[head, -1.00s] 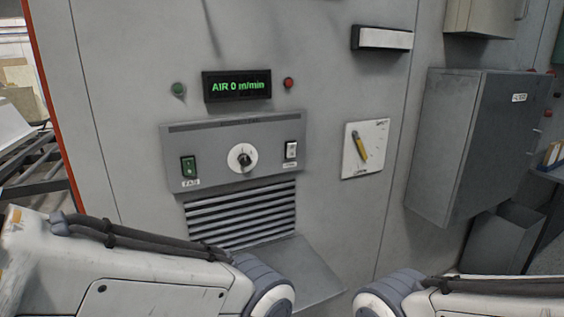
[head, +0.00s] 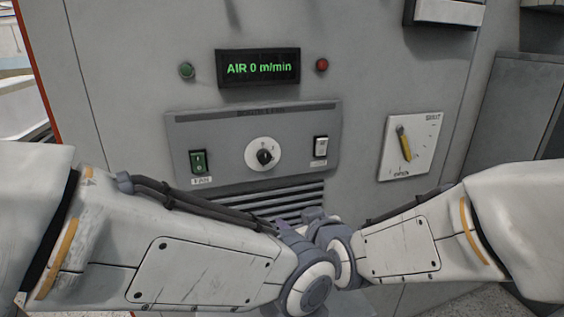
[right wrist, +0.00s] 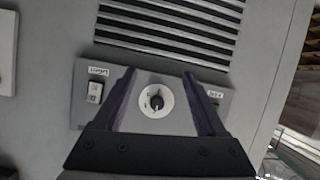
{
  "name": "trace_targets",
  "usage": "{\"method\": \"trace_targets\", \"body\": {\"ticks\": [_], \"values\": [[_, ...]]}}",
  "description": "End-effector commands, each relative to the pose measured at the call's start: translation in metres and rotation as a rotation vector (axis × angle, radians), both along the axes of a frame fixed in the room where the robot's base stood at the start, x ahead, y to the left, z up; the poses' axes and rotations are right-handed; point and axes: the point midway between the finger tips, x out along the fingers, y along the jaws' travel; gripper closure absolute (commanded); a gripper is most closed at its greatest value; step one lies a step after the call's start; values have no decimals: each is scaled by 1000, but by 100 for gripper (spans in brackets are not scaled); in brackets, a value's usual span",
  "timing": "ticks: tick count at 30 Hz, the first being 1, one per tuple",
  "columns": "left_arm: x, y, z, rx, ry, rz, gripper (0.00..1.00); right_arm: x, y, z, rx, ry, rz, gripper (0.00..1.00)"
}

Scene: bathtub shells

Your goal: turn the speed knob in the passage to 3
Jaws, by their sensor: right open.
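The speed knob (head: 265,157) is a small black knob on a round white dial, in the middle of a grey control panel (head: 228,124) in the head view. A green-lettered display (head: 258,68) above it reads AIR 0 m/min. In the right wrist view the knob (right wrist: 156,101) shows upside down between the fingers of my right gripper (right wrist: 159,74). That gripper is open and empty; the knob appears beyond it, and I cannot tell how far. The dial's numbers are too small to read. In the head view my arm links hide the grippers; my left gripper is not seen.
A green FAN switch (head: 198,162) and a pale rocker switch (head: 320,146) flank the knob. A louvred vent (head: 290,200) lies below. To the right is a white plate with a yellow lever (head: 405,145). A grey cabinet (head: 510,105) stands farther right.

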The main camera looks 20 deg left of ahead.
Motion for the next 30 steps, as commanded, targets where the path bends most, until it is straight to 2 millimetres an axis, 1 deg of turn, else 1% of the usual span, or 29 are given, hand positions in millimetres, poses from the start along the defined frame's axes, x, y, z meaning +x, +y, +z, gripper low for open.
{"method": "trace_targets", "body": {"ticks": [1,3,6,10,14,24,30], "values": [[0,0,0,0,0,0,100,8,14,12,34,-81,9,26],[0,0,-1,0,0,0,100,16,28,31,78,-188,12,26],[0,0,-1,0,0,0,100,22,40,51,124,-298,11,26],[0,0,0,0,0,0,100,26,46,65,153,-371,5,26],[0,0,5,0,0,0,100,35,53,69,157,-384,3,26],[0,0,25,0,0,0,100,87,86,69,158,-382,1,26],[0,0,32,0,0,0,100,106,99,68,158,-382,2,26]]}}
